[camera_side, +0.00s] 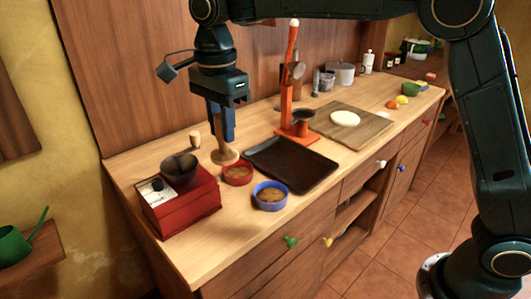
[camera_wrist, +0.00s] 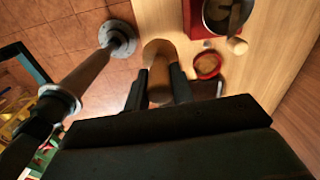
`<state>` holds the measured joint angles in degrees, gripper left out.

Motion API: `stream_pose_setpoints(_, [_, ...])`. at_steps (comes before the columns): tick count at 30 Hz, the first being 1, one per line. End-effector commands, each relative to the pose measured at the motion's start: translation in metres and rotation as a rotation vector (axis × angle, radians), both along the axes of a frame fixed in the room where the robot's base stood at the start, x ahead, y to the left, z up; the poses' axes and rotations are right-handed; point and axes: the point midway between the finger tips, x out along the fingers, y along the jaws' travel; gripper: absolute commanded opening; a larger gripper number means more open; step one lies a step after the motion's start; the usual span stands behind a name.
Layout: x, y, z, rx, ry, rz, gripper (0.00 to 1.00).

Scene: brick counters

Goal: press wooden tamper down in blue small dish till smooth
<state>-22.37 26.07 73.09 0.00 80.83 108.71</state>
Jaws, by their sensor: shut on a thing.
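My gripper (camera_side: 224,138) is shut on the wooden tamper (camera_side: 225,156), whose wide pale base points down. I cannot tell whether the base touches the counter. In the wrist view the tamper (camera_wrist: 160,78) sits between my two dark fingers (camera_wrist: 158,90). The blue small dish (camera_side: 270,206) stands near the counter's front edge, holding brown, uneven-looking grounds. It is to the right of and nearer the camera than the tamper, apart from it.
A red dish (camera_side: 238,182) of brown grounds sits between tamper and blue dish. A red box (camera_side: 184,208) with a dark bowl (camera_side: 179,171) stands left. A black tray (camera_side: 290,165) lies right of the dishes; an orange-red press (camera_side: 286,125) stands behind it.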

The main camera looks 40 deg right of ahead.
Motion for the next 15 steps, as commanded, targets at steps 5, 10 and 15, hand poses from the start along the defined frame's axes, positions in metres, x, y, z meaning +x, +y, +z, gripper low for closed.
stream_pose_setpoints(5, [0.0,0.0,0.0,0.0,0.0,0.0,0.0])
stream_pose_setpoints(10, [0.001,-0.004,-0.004,0.0,0.001,-0.001,0.0])
stream_pose_setpoints(15, [0.005,-0.019,-0.019,-0.001,0.003,-0.003,0.0])
